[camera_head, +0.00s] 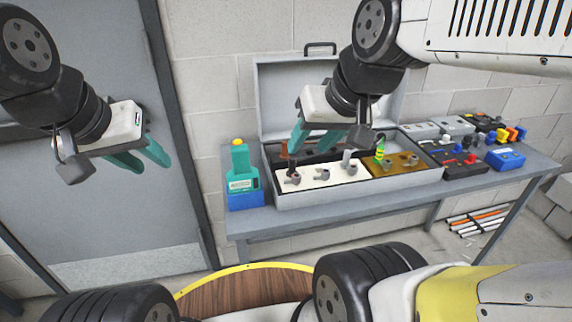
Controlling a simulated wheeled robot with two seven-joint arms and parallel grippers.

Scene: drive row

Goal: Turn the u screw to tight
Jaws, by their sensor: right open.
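An open grey case (330,196) on the bench holds a white panel (325,180) and a brown panel (405,172). Small grey screws or knobs stand on both, such as one on the white panel (294,177) and one on the brown panel (412,158). I cannot tell which is the u screw or how tight it is. My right gripper (311,150) is open, with its teal fingers pointing down above the white panel's back part; contact cannot be made out. My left gripper (154,164) is open and empty in front of the grey door, left of the bench.
A teal and blue device with a yellow top (240,180) stands left of the case. A green and yellow striped item (380,150) stands by the brown panel. Grey boxes with coloured parts (466,160) and a blue box (505,159) fill the bench's (400,200) right side.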

